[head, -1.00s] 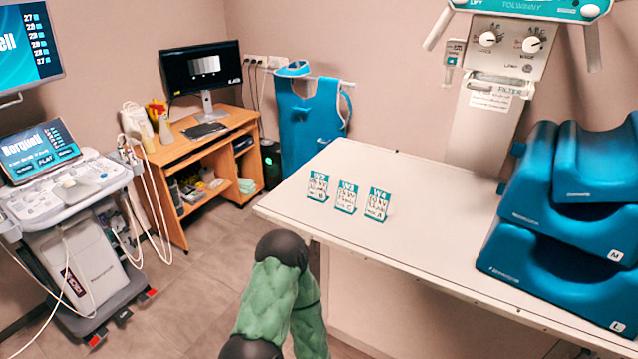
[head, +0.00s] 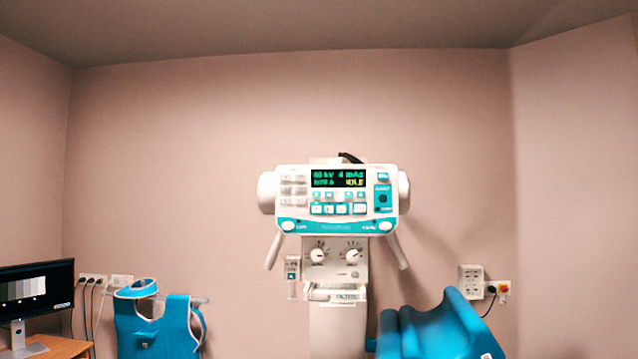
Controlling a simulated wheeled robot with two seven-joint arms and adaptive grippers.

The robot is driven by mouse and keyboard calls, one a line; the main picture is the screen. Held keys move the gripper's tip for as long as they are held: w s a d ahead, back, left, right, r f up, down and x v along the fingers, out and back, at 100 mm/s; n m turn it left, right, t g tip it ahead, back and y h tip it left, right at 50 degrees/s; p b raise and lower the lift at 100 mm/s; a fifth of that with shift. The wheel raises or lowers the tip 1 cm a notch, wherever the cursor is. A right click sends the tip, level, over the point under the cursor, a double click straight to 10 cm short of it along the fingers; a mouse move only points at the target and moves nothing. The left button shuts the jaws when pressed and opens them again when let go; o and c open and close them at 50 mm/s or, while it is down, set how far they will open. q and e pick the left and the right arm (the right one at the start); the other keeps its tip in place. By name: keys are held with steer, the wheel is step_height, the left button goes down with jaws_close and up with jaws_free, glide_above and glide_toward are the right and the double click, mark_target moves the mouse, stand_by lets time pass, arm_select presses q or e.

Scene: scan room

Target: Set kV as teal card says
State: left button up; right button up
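The X-ray tube head (head: 336,200) hangs on the far wall, straight ahead. Its dark display (head: 338,179) shows a green kV reading that looks like 60 kV, a mAs reading of about 4, and yellow text at lower right that is hard to read. Teal and white buttons (head: 338,209) sit below the display. Under them are two round knobs (head: 335,255) on a lower panel. The teal-printed cards and the table top are out of this view. Neither of my grippers shows.
A blue apron (head: 156,325) hangs on the wall at lower left, beside a monitor (head: 38,290) on a wooden desk (head: 55,347). Blue foam cushions (head: 440,328) stand at lower right. A wall socket box (head: 472,281) is at the right.

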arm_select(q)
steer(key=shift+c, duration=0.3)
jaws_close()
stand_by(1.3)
